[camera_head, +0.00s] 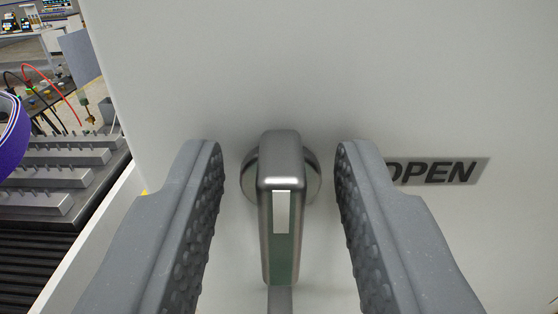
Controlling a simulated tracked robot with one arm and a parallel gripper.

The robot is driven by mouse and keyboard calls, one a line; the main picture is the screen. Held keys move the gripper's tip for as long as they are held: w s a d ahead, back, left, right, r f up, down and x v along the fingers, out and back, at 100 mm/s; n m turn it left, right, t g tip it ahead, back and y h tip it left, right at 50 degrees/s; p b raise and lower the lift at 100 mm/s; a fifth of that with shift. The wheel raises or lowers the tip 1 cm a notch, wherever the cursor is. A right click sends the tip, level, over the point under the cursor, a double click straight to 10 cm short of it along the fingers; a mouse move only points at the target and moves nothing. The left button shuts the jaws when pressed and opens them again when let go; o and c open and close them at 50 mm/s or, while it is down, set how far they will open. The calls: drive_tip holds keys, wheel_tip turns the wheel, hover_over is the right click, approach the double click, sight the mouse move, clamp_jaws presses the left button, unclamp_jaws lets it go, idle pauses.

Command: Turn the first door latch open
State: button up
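The door latch (281,215) is a metal lever on a round base, set on a pale door panel (420,70). Its handle points down in the picture, toward me. My gripper (280,165) is open, with one grey textured finger on each side of the latch. A gap shows between each finger and the lever, so neither touches it. An "OPEN" label (438,171) is on the panel to the right, partly hidden by the right finger.
Left of the panel edge are grey slotted fixture bars (50,178), a purple ring-shaped object (12,135) and red and black cables. A bench with equipment stands further back. The panel around the latch is otherwise clear.

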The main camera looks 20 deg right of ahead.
drive_tip(key=c, duration=0.7)
drive_tip(key=shift+a, duration=0.1)
